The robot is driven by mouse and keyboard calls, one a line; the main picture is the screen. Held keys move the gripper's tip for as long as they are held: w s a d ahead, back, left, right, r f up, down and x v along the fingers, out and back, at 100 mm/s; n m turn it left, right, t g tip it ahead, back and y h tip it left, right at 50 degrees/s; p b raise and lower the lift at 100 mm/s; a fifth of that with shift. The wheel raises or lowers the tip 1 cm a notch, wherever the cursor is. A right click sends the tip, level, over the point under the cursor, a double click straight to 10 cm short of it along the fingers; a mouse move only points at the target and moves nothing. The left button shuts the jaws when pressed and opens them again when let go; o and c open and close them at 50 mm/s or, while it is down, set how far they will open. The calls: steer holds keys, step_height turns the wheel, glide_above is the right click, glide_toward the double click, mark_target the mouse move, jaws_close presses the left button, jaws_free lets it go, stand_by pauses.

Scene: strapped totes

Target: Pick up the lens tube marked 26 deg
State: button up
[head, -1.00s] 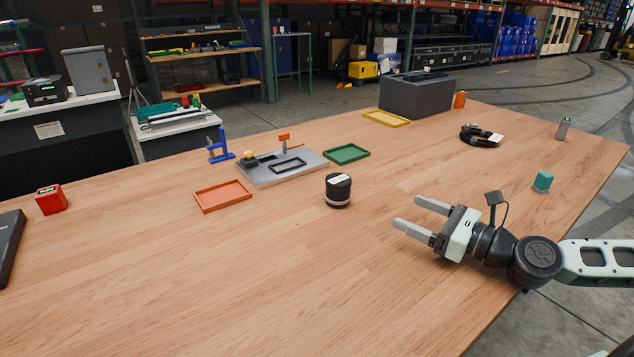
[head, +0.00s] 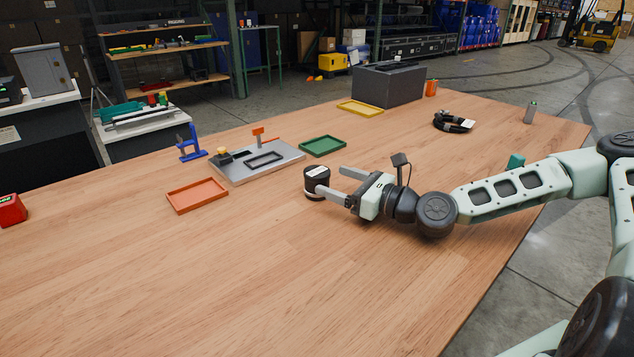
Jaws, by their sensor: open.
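A short black cylinder with a white label on top (head: 315,177), which looks like the lens tube, stands upright on the wooden table near its middle. The writing on the label is too small to read. My gripper (head: 333,184) is open, low over the table, reaching in from the right. Its two fingers point left, and their tips are at the cylinder, one toward its far side and one in front of its near side. I cannot tell whether the fingers touch it. The near finger hides part of the cylinder's lower side.
An orange tray (head: 197,195), a grey fixture plate (head: 232,175) and a green tray (head: 323,146) lie behind and left. A blue stand (head: 190,146), yellow tray (head: 360,108), dark grey box (head: 389,85) and black cable coil (head: 453,122) stand farther back. The front-left table is clear.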

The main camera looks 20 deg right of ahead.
mark_target(328, 178)
steer(key=shift+p+x, duration=0.35)
steer(key=shift+x, duration=2.65)
steer(key=shift+d+f, duration=0.1)
steer(key=c, duration=1.3)
